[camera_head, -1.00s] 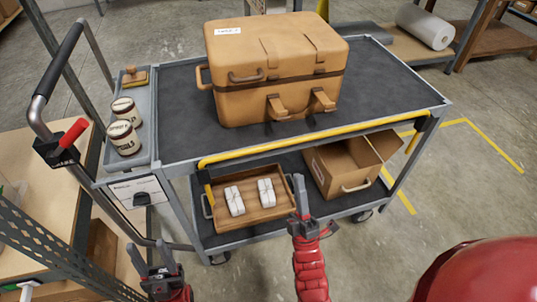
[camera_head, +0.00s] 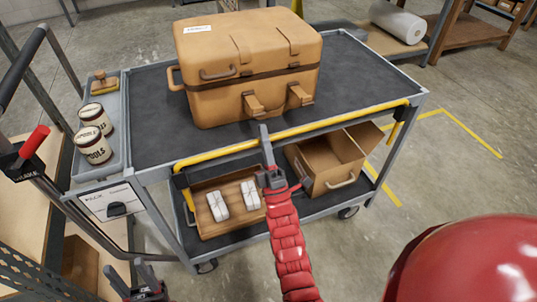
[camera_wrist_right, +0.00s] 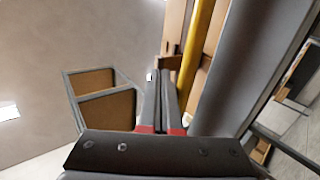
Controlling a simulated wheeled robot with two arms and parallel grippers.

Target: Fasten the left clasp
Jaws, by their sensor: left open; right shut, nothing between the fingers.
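The tan case (camera_head: 245,70) stands shut-lidded on the cart's top shelf, a dark band running around it. On its front are two tan clasps, the left clasp (camera_head: 254,104) and the right clasp (camera_head: 298,96). Both stick out from the front face. My right gripper (camera_head: 264,133) is shut and empty, pointing up at the cart's front edge, a little below and in front of the left clasp. In the right wrist view its fingers (camera_wrist_right: 161,103) are together. My left gripper (camera_head: 130,277) is open and empty, low at the bottom left.
A yellow rail (camera_head: 300,130) runs along the cart's (camera_head: 150,125) front edge by my right gripper. The lower shelf holds a wooden tray (camera_head: 200,226) with white bundles and an open cardboard box (camera_head: 330,160). Two tins (camera_head: 93,146) stand in the left side tray.

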